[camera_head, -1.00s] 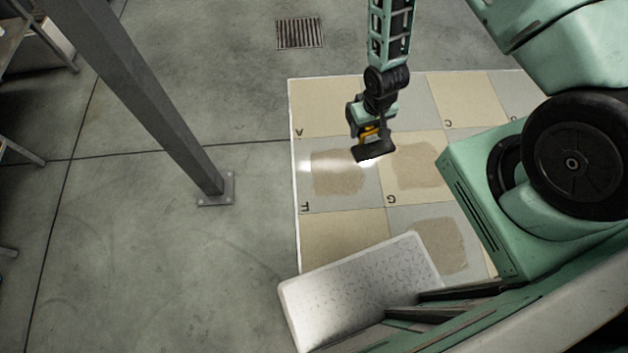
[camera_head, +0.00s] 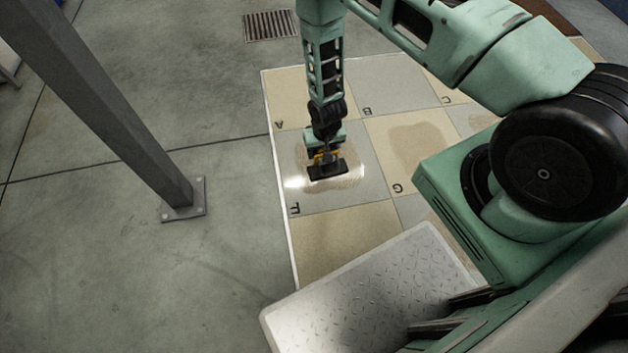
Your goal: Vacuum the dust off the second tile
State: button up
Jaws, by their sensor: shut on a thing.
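My gripper (camera_head: 325,148) is shut on a small yellow-and-black vacuum tool with a wide black head (camera_head: 327,170). The head is over the grey tile F (camera_head: 370,185), in the middle of its brown dust patch (camera_head: 350,176). Whether it touches the tile is hard to tell. The patch shows curved streaks at its right side, and a bright light spot falls at its left. The head and arm hide part of the patch. The beige tile G (camera_head: 388,130) to the right has its own dust patch (camera_head: 415,148). Which tile counts as second is not marked.
Lettered tiles A (camera_head: 290,95), B (camera_head: 380,80) and C (camera_head: 440,90) lie behind. Another dust patch (camera_head: 482,122) shows at right. A grey post (camera_head: 110,100) stands on the left. A floor grate (camera_head: 270,25) lies behind.

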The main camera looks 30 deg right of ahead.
notch_tip(320, 180, down, 13)
jog(key=w+a+b, duration=0.2)
jog(key=b, duration=0.7)
jog(key=shift+m, duration=0.4)
jog(key=shift+w, duration=0.1)
